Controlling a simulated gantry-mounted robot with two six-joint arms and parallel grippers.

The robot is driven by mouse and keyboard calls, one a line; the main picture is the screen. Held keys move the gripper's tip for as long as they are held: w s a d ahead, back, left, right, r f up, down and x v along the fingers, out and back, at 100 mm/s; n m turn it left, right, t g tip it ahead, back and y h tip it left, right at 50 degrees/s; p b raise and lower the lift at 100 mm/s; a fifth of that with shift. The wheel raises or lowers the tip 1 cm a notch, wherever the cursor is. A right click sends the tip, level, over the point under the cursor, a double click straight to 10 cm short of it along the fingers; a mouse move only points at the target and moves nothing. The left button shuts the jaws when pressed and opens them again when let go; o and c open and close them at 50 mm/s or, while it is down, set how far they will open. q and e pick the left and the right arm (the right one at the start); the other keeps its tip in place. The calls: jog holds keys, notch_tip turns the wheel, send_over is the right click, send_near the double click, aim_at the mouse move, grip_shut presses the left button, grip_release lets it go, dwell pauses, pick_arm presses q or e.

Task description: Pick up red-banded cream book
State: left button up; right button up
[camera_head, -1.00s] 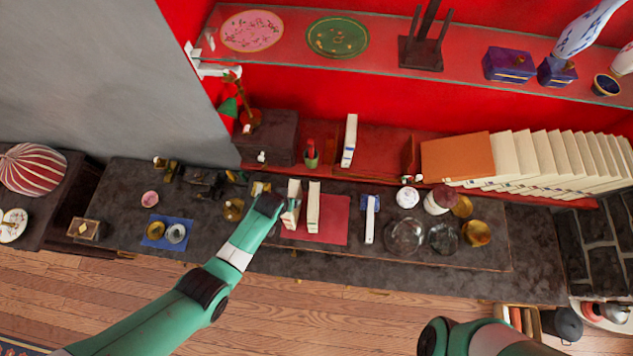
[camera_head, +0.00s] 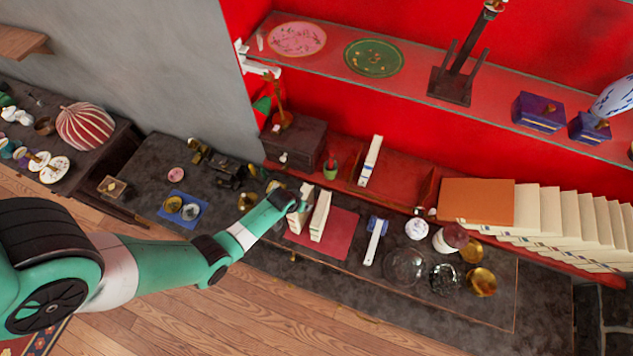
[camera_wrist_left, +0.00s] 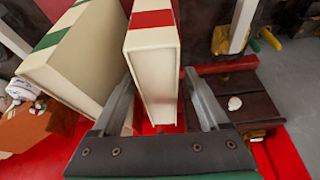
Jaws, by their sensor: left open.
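The red-banded cream book (camera_wrist_left: 155,70) stands upright between the fingers of my left gripper (camera_wrist_left: 158,82) in the left wrist view. The fingers are open, one on each side of the book, with a visible gap at the right one. In the head view my left gripper (camera_head: 302,193) is at the top of this book (camera_head: 294,222), hiding part of it. A green-banded cream book (camera_wrist_left: 82,50) stands close beside it, left in the wrist view; it also shows in the head view (camera_head: 320,215). My right gripper is not in view.
A white-and-blue item (camera_head: 374,242) lies to the right, with glass dishes (camera_head: 404,267) beyond. A dark drawer box (camera_head: 295,143) and another upright book (camera_head: 371,162) stand behind.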

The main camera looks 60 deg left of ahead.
pick_arm(q)
jog(key=b+x, duration=0.1)
jog(key=x, duration=0.2)
jog(key=shift+w+b, duration=0.1)
jog(key=shift+b, duration=0.2)
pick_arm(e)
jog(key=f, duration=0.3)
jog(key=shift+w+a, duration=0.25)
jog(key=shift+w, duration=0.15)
pick_arm(q)
jog(key=shift+f, duration=0.3)
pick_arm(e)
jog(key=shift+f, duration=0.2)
pick_arm(q)
grip_shut()
dwell(0.6)
